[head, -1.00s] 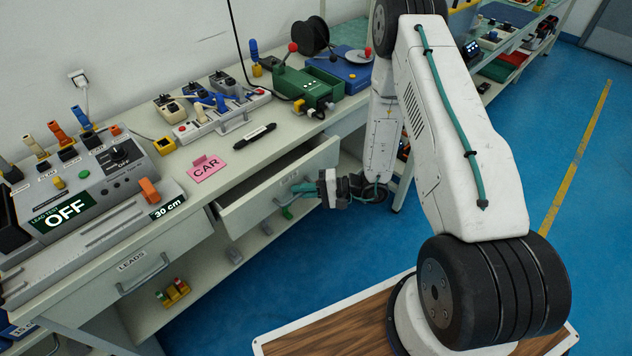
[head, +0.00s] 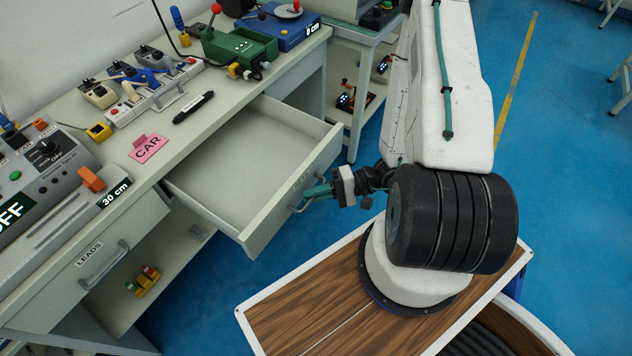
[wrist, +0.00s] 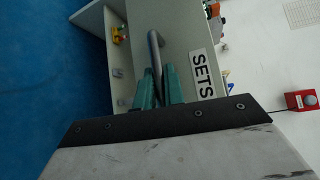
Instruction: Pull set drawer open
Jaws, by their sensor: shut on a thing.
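The set drawer (head: 262,232) is a pale grey drawer under the bench, pulled well out, and its visible inside looks empty. Its front carries a SETS label, which reads clearly in the wrist view (wrist: 203,73). My gripper (head: 308,194) has green fingers and is at the drawer's metal bar handle (head: 297,207). In the wrist view the green fingers of my gripper (wrist: 159,88) are closed around the handle (wrist: 154,52). Part of the handle and the label are hidden by my gripper in the head view.
The LEADS drawer (head: 92,270) is shut to the left. Blue floor is open in front of the bench.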

